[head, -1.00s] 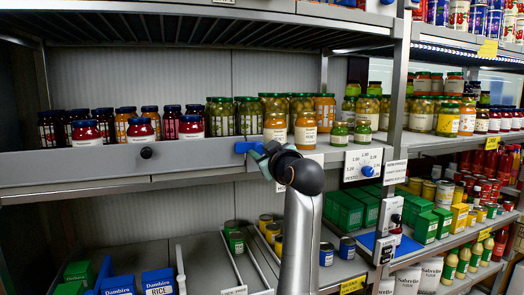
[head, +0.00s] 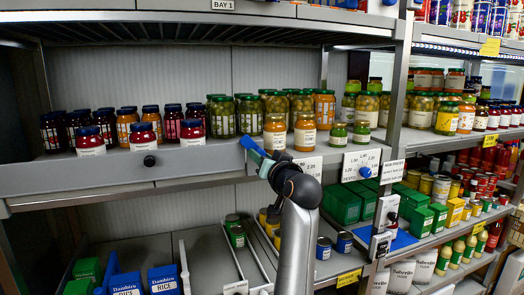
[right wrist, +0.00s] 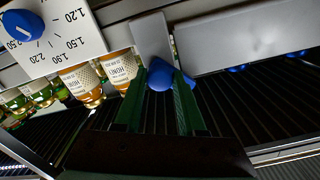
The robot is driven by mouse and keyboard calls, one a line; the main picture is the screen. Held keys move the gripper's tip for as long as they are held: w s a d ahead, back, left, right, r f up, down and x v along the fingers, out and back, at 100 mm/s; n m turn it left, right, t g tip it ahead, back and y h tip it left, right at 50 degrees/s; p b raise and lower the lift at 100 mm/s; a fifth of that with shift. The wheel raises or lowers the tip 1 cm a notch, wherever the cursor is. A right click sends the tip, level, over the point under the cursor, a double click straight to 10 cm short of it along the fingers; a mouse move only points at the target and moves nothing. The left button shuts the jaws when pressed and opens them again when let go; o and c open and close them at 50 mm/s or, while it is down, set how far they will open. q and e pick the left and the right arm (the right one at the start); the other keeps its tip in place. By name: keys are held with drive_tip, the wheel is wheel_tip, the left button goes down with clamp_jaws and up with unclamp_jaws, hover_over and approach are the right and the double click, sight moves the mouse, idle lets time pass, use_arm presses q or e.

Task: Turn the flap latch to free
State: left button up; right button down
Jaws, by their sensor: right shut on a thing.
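The flap latch (head: 251,146) is a blue lever at the right end of the long grey flap (head: 105,172) on the middle shelf. It slants down to the right in the head view. My right gripper (head: 268,164) is at its lower end, and my arm hides part of that area. In the right wrist view, the green fingers of my right gripper (right wrist: 160,100) are shut on the latch, whose rounded blue end (right wrist: 160,75) shows between them. My left gripper is in neither current view.
Jars of honey (head: 305,132) stand just right of the latch, close to my gripper. A black knob (head: 149,160) sits on the flap. A price plate with a blue dial (head: 364,171) is to the right. Lower shelves hold cans and boxes.

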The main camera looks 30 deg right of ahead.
drive_tip(key=shift+m, duration=4.1)
drive_tip(key=c, duration=0.5)
unclamp_jaws()
drive_tip(key=b+v, duration=0.2)
drive_tip(key=v, duration=1)
drive_tip(key=shift+s, duration=0.25)
